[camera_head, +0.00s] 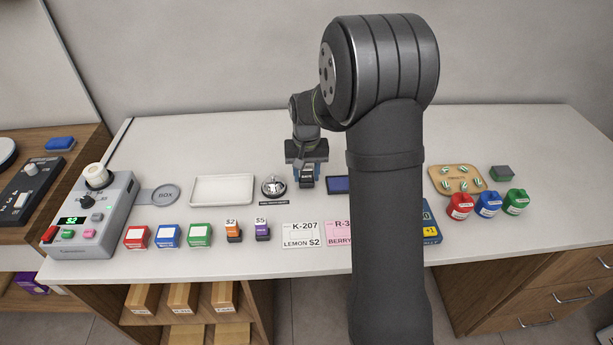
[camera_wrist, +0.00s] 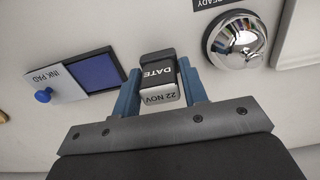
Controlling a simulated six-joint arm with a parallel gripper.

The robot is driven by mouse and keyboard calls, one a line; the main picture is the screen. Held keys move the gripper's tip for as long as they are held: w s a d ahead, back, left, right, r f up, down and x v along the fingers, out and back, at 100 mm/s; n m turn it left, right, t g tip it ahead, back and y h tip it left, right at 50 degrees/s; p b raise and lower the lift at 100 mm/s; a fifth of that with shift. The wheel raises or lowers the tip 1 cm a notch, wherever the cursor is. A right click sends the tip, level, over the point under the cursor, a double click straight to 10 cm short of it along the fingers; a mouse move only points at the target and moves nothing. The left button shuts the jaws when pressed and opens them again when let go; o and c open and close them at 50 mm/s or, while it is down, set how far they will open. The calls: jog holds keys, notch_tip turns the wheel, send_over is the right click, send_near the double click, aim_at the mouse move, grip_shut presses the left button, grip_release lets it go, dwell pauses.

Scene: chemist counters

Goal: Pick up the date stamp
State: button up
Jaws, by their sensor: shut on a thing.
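I cannot tell whether the stamp touches the counter.
The ink pad (camera_wrist: 98,72) with its blue-knobbed lid lies on one side, the silver bell (camera_wrist: 238,40) on the other. A white tray (camera_head: 222,190) is left of the bell. Cards, including K-207 (camera_head: 301,235), lie in front. My arm hides part of the counter.

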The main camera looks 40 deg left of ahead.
aim_at(306, 167)
notch_tip(306, 167, up, 3)
jog(key=shift+r, duration=0.15)
jog(key=w+d+r, duration=0.4)
jog(key=d+r, duration=0.2)
jog(key=d, duration=0.5)
jog(key=shift+r, duration=0.3)
jog(key=o, duration=0.5)
jog(key=c, duration=0.3)
jog(key=shift+o, duration=0.7)
jog(key=shift+w+a+f, duration=0.75)
jog(key=shift+a, duration=0.25)
jog(key=shift+w+a+f, duration=0.7)
jog(key=shift+a+f, duration=0.05)
jog(key=shift+a, duration=0.2)
jog(key=shift+c, duration=0.3)
jog(key=shift+a+f, duration=0.1)
jog(key=shift+f, duration=2.9)
